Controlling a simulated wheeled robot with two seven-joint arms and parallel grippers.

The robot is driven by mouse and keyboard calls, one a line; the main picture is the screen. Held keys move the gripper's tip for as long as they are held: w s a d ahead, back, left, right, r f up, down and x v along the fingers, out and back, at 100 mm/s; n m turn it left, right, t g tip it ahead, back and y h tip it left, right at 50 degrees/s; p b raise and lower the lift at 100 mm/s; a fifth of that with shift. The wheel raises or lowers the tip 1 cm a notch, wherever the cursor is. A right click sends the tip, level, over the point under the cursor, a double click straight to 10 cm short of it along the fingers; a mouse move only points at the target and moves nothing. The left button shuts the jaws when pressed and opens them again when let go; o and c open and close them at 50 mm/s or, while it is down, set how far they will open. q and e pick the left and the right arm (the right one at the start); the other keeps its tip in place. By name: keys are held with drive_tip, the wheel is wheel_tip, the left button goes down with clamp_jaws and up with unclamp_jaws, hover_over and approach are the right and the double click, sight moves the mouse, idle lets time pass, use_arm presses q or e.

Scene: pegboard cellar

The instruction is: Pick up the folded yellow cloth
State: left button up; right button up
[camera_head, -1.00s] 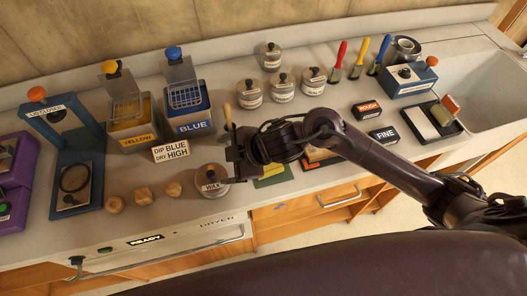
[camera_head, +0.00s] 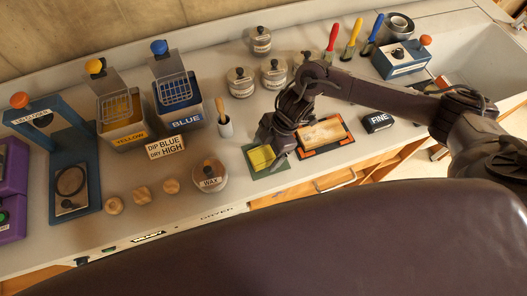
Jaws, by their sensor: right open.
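The folded yellow cloth (camera_head: 261,158) lies on a green mat (camera_head: 268,174) near the front edge of the counter. My right gripper (camera_head: 278,153) is open, pointing down at the right side of the cloth. It hides part of the cloth and mat, and I cannot tell whether the fingers touch the cloth. My left gripper is out of view.
A wax jar (camera_head: 210,176) stands left of the mat, and a white cup (camera_head: 225,128) with a wooden handle stands behind it. The FINE block (camera_head: 377,121) lies beyond.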

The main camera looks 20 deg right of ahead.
sight(265, 154)
drive_tip(key=shift+a+f, duration=0.2)
drive_tip(key=shift+f, duration=0.25)
drive_tip(key=c, duration=1.1)
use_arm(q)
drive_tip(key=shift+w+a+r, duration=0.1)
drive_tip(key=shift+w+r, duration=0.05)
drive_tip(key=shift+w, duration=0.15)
use_arm(e)
drive_tip(key=shift+o, duration=0.2)
drive_tip(key=shift+r, duration=0.15)
